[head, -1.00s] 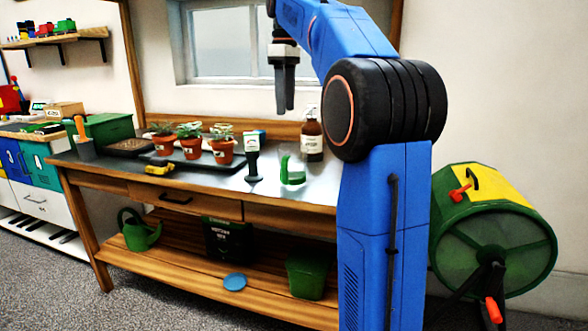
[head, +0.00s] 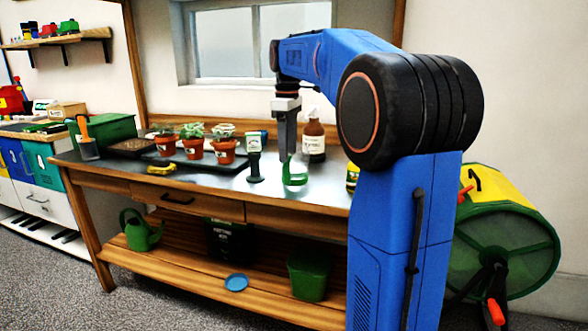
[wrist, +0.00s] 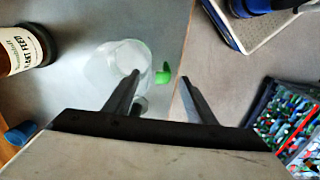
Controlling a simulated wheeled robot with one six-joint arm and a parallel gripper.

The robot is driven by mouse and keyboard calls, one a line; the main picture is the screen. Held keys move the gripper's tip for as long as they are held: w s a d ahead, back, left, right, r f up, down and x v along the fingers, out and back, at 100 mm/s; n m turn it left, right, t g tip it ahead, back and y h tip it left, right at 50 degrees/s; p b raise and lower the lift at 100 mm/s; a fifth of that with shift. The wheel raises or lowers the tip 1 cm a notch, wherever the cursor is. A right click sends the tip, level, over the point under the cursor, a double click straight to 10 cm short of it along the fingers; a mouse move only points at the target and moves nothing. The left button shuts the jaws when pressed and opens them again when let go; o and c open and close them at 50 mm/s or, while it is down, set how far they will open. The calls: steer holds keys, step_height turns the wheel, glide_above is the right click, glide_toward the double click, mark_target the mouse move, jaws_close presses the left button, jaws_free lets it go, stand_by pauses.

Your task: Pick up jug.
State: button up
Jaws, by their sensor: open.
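The jug (head: 294,178) is a clear vessel with green parts, upright on the grey workbench top in the head view. In the wrist view the clear jug (wrist: 113,60) lies ahead, just left of the fingertips, with its green handle (wrist: 163,75) showing between the two finger lines. My gripper (head: 285,157) points straight down over the jug, with its fingertips close to the jug's top. The gripper (wrist: 160,77) is open with nothing clamped. How far the fingertips are above the handle I cannot tell.
Potted plants (head: 193,148) sit on a black tray farther left. The bench top (head: 215,180) in front is mostly clear.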

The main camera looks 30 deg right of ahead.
mark_target(294, 167)
steer(key=shift+f, duration=1.65)
jaws_close()
steer(key=shift+r, duration=0.25)
